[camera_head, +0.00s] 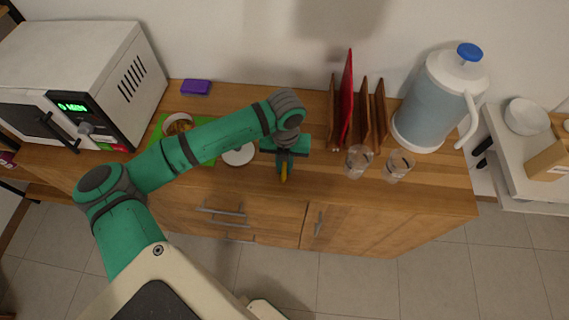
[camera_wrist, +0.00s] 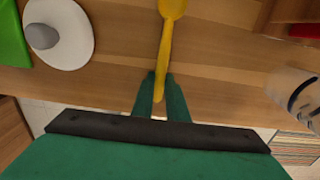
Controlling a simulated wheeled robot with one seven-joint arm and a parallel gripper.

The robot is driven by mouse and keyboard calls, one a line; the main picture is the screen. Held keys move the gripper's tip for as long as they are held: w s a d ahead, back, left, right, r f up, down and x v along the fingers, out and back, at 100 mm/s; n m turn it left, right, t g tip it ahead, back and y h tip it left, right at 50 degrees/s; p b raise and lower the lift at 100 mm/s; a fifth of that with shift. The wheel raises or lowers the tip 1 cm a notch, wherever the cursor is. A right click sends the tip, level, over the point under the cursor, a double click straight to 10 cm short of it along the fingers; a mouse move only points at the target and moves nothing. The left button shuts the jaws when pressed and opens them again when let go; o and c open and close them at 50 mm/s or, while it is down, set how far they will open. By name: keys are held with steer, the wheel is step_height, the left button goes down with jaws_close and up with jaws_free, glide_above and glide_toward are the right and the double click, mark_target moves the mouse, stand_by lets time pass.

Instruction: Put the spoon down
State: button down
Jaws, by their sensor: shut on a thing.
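A yellow spoon (camera_wrist: 165,48) is held by its handle between the fingers of my gripper (camera_wrist: 160,92) in the wrist view. Its bowl points away from the gripper, toward the top edge. In the head view my gripper (camera_head: 284,172) is over the front part of the wooden counter (camera_head: 430,185), and only a small yellow bit of the spoon (camera_head: 284,173) shows. I cannot tell whether the spoon touches the counter.
Left of the gripper are a white lid (camera_wrist: 72,30) with a grey knob and a bowl of food (camera_head: 178,123) on a green mat. To the right stand two glasses (camera_head: 398,166), upright boards (camera_head: 366,110) and a water dispenser (camera_head: 437,100). A microwave (camera_head: 80,75) is far left.

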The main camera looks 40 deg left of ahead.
steer(key=c, duration=1.7)
jaws_free()
steer(key=shift+c, duration=0.2)
steer(key=shift+r, duration=0.1)
step_height(320, 180, up, 12)
steer(key=shift+w+d, duration=0.1)
steer(key=shift+d, duration=0.05)
